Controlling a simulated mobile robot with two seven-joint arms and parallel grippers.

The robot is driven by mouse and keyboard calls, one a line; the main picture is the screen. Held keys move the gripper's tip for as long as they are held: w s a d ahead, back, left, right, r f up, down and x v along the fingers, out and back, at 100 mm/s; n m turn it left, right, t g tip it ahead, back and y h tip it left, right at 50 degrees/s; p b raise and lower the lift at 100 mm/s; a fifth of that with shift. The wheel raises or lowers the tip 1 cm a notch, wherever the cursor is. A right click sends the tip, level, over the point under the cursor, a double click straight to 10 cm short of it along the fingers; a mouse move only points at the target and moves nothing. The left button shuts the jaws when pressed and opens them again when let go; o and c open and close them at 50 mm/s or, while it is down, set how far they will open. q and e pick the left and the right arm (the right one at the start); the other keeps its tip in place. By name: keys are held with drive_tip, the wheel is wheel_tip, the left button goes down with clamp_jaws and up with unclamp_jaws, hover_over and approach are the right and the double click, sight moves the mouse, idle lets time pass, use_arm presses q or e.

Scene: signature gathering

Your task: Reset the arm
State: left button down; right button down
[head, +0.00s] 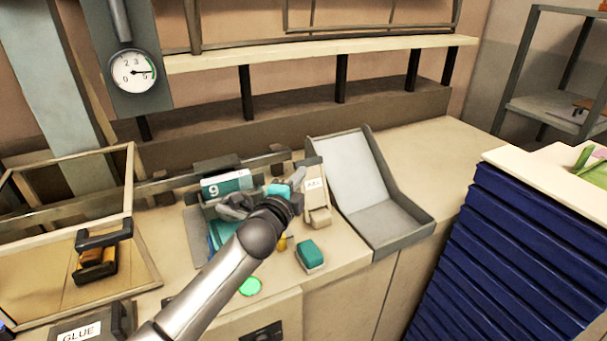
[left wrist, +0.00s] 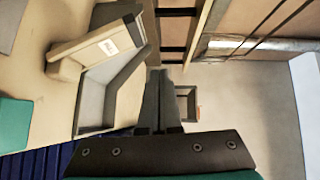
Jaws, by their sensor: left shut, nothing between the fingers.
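My left arm comes in from the lower left of the head view, and its gripper (head: 298,176) is over the workbench, in front of the label stand. In the left wrist view the two grey fingers (left wrist: 160,75) lie together, shut with nothing between them. The fingers point away over the bench, toward the side of the grey tray. My arm and gripper hide part of the bench station behind them. My right gripper is not in view.
A beige label stand (head: 317,205) and a grey sloped tray (head: 400,228) stand right of the gripper. A teal-topped block (head: 310,254) and a green button (head: 250,286) are in front. A blue stack (head: 500,250) is at right. A framed case (head: 135,215) is at left.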

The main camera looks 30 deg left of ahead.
use_arm(q)
drive_tip(key=s+d+f+n+g, duration=0.3)
drive_tip(key=s+f+n+g, duration=0.1)
drive_tip(key=s+f, duration=0.35)
drive_tip(key=s+d+f+n+g, duration=0.3)
drive_tip(key=s+f+n, duration=0.25)
drive_tip(key=s, duration=0.35)
drive_tip(key=s+d+f+n+g+h, duration=0.1)
drive_tip(key=s+d+f+n+g, duration=0.15)
drive_tip(key=s, duration=0.65)
drive_tip(key=s+d+f+n+g+h, duration=0.1)
drive_tip(key=s+d+f+n+g, duration=0.2)
drive_tip(key=s, duration=0.7)
wheel_tip(320, 180, down, 30)
drive_tip(key=s+m+g+b, duration=0.1)
drive_tip(key=s+g+b, duration=0.1)
drive_tip(key=b, duration=0.8)
drive_tip(key=s+a+f+b, duration=0.1)
drive_tip(key=s+f+b, duration=0.3)
drive_tip(key=s+f, duration=0.3)
drive_tip(key=s+a+f+g+b, duration=0.1)
drive_tip(key=s+f+b, duration=0.3)
drive_tip(key=s+f, duration=0.4)
wheel_tip(320, 180, down, 8)
drive_tip(key=shift+a+r+b, duration=0.2)
drive_tip(key=shift+a+b, duration=0.1)
drive_tip(key=shift+a, duration=0.05)
